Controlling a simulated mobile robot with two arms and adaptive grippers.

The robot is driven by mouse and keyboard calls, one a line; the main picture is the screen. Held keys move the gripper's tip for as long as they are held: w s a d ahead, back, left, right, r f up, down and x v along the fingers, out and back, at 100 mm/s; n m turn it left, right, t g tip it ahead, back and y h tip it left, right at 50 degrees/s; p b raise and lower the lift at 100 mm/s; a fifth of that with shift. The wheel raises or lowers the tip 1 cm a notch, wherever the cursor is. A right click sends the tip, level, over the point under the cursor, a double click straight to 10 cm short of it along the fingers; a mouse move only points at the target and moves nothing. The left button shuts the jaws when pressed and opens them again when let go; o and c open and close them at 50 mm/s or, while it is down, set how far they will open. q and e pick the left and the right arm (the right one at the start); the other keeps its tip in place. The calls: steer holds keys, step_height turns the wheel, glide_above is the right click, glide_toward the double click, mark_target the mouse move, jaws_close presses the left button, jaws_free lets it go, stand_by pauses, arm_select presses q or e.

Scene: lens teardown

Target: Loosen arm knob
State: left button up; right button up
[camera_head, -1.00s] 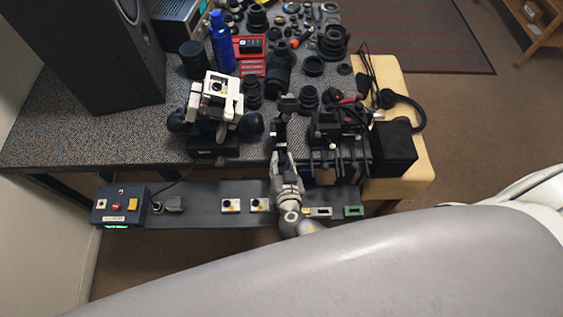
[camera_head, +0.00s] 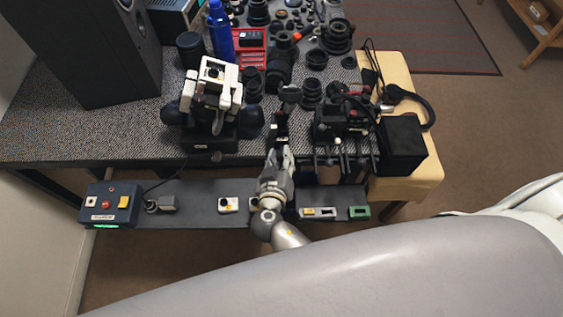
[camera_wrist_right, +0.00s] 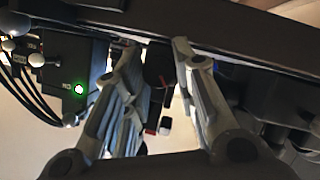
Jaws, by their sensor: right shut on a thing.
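My right gripper (camera_head: 279,150) reaches over the front edge of the table from below, at a small black stand with a red part (camera_head: 280,119). In the right wrist view its two fingers (camera_wrist_right: 156,48) point up at a dark bar and stand a little apart, with a dark piece (camera_wrist_right: 158,66) between them. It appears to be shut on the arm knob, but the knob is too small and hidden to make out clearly. My left gripper is not in view.
A white and black device (camera_head: 210,92) stands left of the gripper, and a black rig with rods (camera_head: 342,128) stands close on its right. Lenses crowd the table behind. A shelf (camera_head: 190,207) with a blue button box (camera_head: 112,204) runs below the front edge.

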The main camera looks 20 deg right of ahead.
steer(key=n+h+b, duration=0.1)
steer(key=n+b, duration=0.1)
steer(key=n+h+b, duration=0.1)
steer(key=n+b, duration=0.1)
steer(key=shift+a+f, duration=0.2)
steer(key=shift+f, duration=0.1)
steer(key=shift+n+t+h+b, duration=0.4)
steer(key=shift+n+h+b, duration=0.8)
steer(key=shift+n+b, duration=0.45)
steer(key=shift+n, duration=0.25)
steer(key=o, duration=1)
steer(key=shift+o, duration=0.2)
steer(key=shift+a, duration=0.1)
